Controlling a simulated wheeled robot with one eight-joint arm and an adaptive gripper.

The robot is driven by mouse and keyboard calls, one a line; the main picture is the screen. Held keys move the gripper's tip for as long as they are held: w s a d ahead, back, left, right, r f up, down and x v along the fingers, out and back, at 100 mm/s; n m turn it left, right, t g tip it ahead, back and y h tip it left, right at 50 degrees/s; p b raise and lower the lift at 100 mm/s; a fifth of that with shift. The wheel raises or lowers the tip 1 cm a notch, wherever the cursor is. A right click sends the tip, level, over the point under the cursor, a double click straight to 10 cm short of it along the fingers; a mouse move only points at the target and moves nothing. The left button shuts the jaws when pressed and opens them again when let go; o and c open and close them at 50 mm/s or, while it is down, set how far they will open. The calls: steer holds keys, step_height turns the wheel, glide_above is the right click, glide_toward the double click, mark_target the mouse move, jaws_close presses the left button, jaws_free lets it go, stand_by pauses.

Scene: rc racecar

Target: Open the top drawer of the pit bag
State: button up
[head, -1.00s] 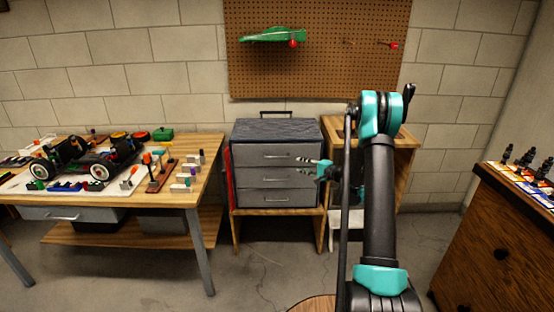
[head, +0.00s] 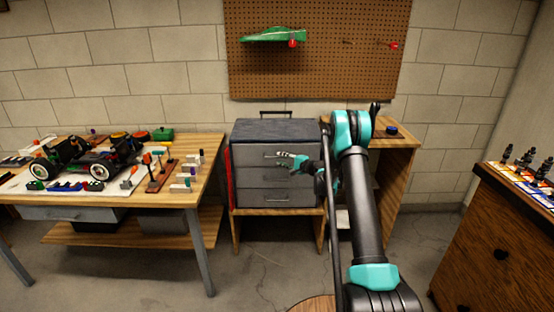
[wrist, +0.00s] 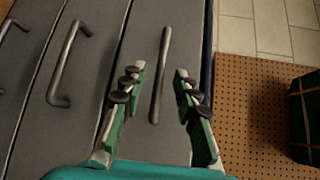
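The pit bag (head: 262,131) is a dark grey case with three drawers, standing on a small wooden stand in the head view. All its drawers look shut. The top drawer (wrist: 185,30) is the rightmost one in the turned wrist view, and its bar handle (wrist: 161,75) shows between my fingers. My gripper (wrist: 160,75) is open and empty, its two fingers on either side of that handle in the picture. In the head view my gripper (head: 283,160) is in front of the top drawer and partly hides the handle. I cannot tell whether it touches the handle.
The middle drawer's handle (wrist: 66,64) is beside my gripper in the wrist view. A workbench (head: 206,172) with an RC car (head: 80,160) stands left. A wooden shelf (head: 397,145) stands right of the bag. A pegboard (head: 330,75) hangs behind. A dark cabinet (head: 500,235) is at right.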

steer(key=shift+x, duration=1.9)
steer(key=shift+c, duration=0.5)
steer(key=shift+s, duration=0.1)
jaws_close()
